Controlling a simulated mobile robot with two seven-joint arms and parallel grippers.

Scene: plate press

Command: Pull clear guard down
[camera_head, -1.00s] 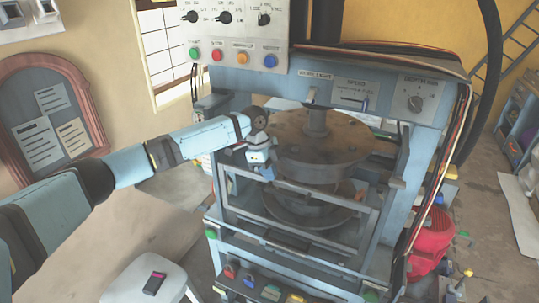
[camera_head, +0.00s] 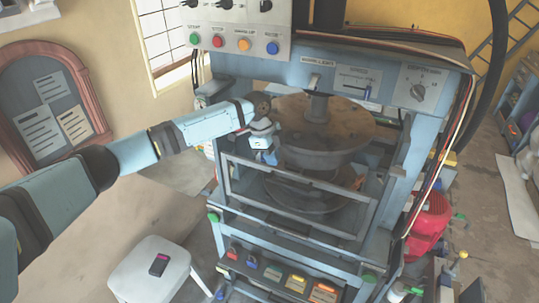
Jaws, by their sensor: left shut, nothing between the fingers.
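The clear guard (camera_head: 292,182) is a see-through panel in a grey rectangular frame across the front of the press (camera_head: 402,105). It stands low, in front of the lower round plate. The large brown upper plate (camera_head: 322,125) shows above its top bar. My left gripper (camera_head: 268,157) is shut and empty, just above the guard's top bar near its left end. I cannot tell whether it touches the bar. My right gripper does not show.
A control panel with coloured buttons (camera_head: 235,42) is at the top. Lower buttons and switches (camera_head: 275,276) line the press front. A white stool (camera_head: 150,268) with a small dark device stands lower left. A red motor (camera_head: 428,225) sits at the right.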

